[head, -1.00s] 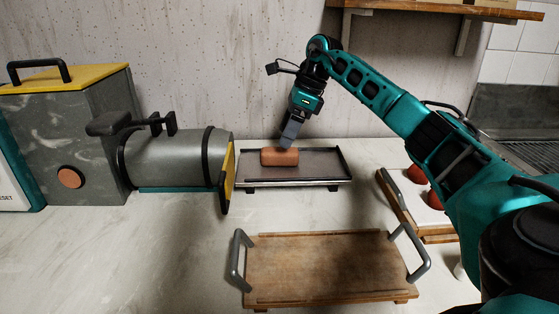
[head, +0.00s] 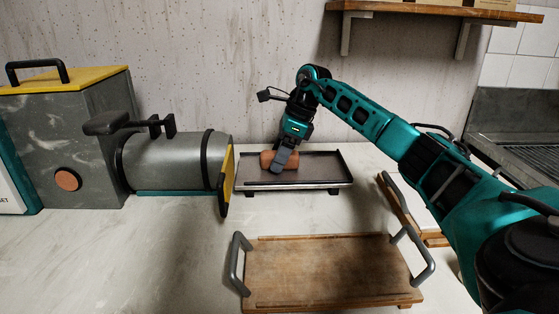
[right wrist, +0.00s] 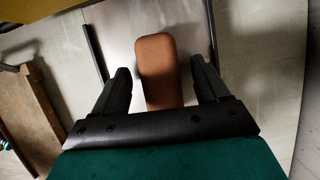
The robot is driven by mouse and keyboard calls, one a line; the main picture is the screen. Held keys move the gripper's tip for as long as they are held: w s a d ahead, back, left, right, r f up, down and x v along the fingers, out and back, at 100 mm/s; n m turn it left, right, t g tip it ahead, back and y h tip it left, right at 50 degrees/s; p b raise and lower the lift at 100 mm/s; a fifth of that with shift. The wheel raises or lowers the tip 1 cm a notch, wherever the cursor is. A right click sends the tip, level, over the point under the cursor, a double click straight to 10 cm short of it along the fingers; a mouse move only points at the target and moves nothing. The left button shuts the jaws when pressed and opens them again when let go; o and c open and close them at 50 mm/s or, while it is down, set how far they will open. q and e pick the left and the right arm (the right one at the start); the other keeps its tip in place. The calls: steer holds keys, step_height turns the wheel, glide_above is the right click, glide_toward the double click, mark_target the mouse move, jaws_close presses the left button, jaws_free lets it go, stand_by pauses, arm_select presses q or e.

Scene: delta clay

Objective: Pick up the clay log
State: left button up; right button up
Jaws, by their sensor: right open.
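The clay log (head: 266,160) is a short orange-brown block with rounded edges. It lies near the left end of the dark low tray (head: 325,170) at the back of the counter. My right gripper (head: 284,163) is down at the log, and its near finger covers part of it in the head view. In the right wrist view the log (right wrist: 158,65) lies between the two open fingers (right wrist: 160,85), with a gap on each side. My left gripper is not in view.
A grey cylinder machine (head: 170,162) with a yellow end plate (head: 227,175) stands just left of the tray. A wooden board with grey handles (head: 325,270) lies in front. Another board (head: 400,203) is at right, partly behind my arm. A shelf (head: 430,12) is above.

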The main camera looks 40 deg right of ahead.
steer(key=shift+f, duration=0.2)
stand_by(0.3)
steer(key=shift+c, duration=0.3)
steer(key=c, duration=1.2)
